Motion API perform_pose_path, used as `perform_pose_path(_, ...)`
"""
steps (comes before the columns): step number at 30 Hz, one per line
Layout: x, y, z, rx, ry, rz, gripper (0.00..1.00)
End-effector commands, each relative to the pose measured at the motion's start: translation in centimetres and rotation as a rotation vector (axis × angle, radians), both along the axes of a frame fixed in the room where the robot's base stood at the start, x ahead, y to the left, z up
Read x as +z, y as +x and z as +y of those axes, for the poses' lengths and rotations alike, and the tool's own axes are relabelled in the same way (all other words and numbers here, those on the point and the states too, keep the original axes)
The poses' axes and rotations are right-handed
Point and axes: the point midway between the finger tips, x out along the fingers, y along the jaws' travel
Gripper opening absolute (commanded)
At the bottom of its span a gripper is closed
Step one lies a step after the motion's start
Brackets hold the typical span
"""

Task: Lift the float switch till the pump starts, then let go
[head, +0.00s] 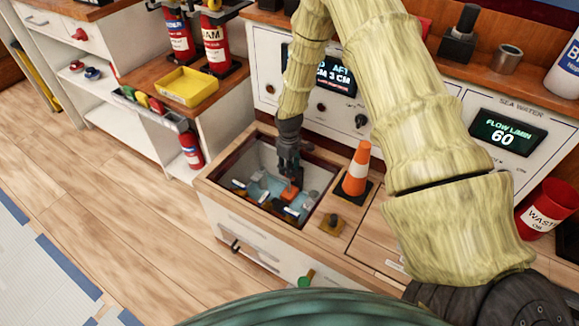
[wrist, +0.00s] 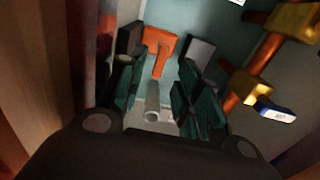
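The orange float switch (head: 290,191) sits low inside an open bilge well (head: 312,219) in the counter. In the wrist view the orange float (wrist: 159,50) has a T-like shape, with a grey tube (wrist: 152,102) nearer the camera. My gripper (head: 287,176) reaches down into the well, directly over the float. In the wrist view my gripper's fingers (wrist: 163,58) stand apart, one on each side of the float. A gap shows between the float and the right finger; contact on the left side is unclear. The gripper partly hides the float in the head view.
An orange pipe with brass fittings (wrist: 297,20) and a blue-handled valve (wrist: 276,110) lie right of the fingers. An orange-white cone (head: 356,172) stands by the well's right edge. A partly hidden display (head: 330,77) reads "AFT" and "3 CM"; another (head: 506,133) reads 60.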

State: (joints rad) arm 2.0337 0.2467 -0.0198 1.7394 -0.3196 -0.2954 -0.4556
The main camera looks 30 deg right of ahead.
Motion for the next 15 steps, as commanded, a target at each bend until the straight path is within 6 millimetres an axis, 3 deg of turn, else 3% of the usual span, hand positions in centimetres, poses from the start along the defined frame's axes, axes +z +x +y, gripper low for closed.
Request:
perform_pose_path(7,1.8,0.1,0.0,0.000,0.000,-0.002,0.34)
perform_pose_path(15,6.1,0.1,0.0,0.000,0.000,-0.002,0.34)
